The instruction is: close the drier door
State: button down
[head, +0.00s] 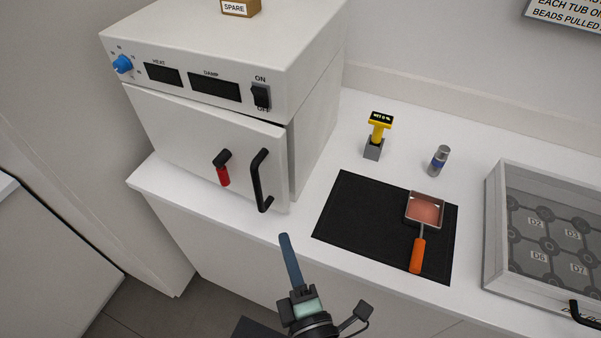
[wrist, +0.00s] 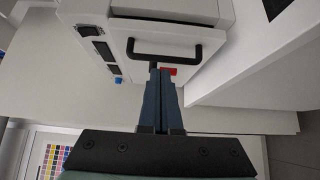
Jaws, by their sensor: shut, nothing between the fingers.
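The white drier (head: 315,75) stands on the counter, its control panel above the door. The drier door (head: 190,145) looks slightly ajar, with its right edge a little out from the body; it also shows in the wrist view (wrist: 190,42). The door has a black bar handle (head: 262,180) and a black latch lever with a red grip (head: 222,168). My gripper (head: 285,238) is shut and empty, in front of the counter edge, below and right of the handle in the head view. In the wrist view its fingertips (wrist: 160,72) overlap the picture just below the handle; contact cannot be told.
Right of the drier, a black mat (head: 350,215) bears a scoop with an orange handle (head: 417,255). A yellow meter (head: 379,128) and a small grey cylinder (head: 439,160) stand behind it. A clear-lidded case (head: 495,235) is at the right. A box marked SPARE (head: 240,8) sits on top.

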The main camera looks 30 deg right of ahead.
jog(key=p, duration=0.3)
send_near(272, 173)
jog(key=w+a, duration=0.2)
jog(key=w, duration=0.1)
jog(key=shift+w+d+p, duration=0.75)
jog(key=shift+w+d, duration=0.6)
jog(key=shift+d, duration=0.25)
